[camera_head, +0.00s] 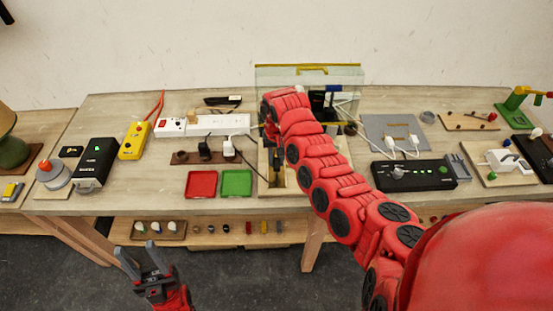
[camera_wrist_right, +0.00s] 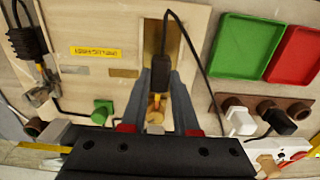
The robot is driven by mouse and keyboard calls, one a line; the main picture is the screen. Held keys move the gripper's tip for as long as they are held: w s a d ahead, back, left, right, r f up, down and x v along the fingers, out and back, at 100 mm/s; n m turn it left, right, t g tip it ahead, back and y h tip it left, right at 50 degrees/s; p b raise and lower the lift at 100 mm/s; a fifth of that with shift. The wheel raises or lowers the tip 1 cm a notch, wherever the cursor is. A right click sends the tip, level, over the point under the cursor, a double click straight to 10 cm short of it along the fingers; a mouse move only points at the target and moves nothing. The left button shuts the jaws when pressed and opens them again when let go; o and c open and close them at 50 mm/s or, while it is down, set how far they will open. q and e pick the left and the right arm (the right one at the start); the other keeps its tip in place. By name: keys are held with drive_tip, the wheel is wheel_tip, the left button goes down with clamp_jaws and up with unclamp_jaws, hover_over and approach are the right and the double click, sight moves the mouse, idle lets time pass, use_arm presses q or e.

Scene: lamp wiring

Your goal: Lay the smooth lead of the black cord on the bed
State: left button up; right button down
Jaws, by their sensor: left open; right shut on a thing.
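In the right wrist view my right gripper (camera_wrist_right: 157,105) is shut on the black cord's lead (camera_wrist_right: 157,78), a slim black piece with a brassy tip. The black cord (camera_wrist_right: 198,62) runs from it in a loop down past the brown socket strip. Behind the lead is a pale wooden board (camera_wrist_right: 120,22) with a darker tan recess (camera_wrist_right: 152,40); I cannot tell whether that recess is the bed, or whether the lead touches it. In the head view my right arm hides much of this board (camera_head: 287,184). My left gripper (camera_head: 141,258) is open and empty in front of the table.
A red tray (camera_head: 201,184) and a green tray (camera_head: 237,183) lie left of the board. A brown socket strip (camera_head: 186,158) and a white power strip (camera_head: 218,125) are behind them. A clear panel (camera_head: 345,75) stands at the back. A black control box (camera_head: 412,176) is to the right.

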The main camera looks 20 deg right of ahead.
drive_tip(key=shift+f, duration=0.1)
drive_tip(key=shift+f+b, duration=0.45)
drive_tip(key=shift+f, duration=0.3)
drive_tip(key=shift+f, duration=0.1)
drive_tip(key=shift+f+b, duration=0.45)
drive_tip(key=shift+f, duration=0.05)
idle(0.4)
drive_tip(key=shift+f+b, duration=0.3)
drive_tip(key=shift+f, duration=0.1)
drive_tip(key=shift+f, duration=0.2)
idle(0.4)
drive_tip(key=c, duration=0.6)
unclamp_jaws()
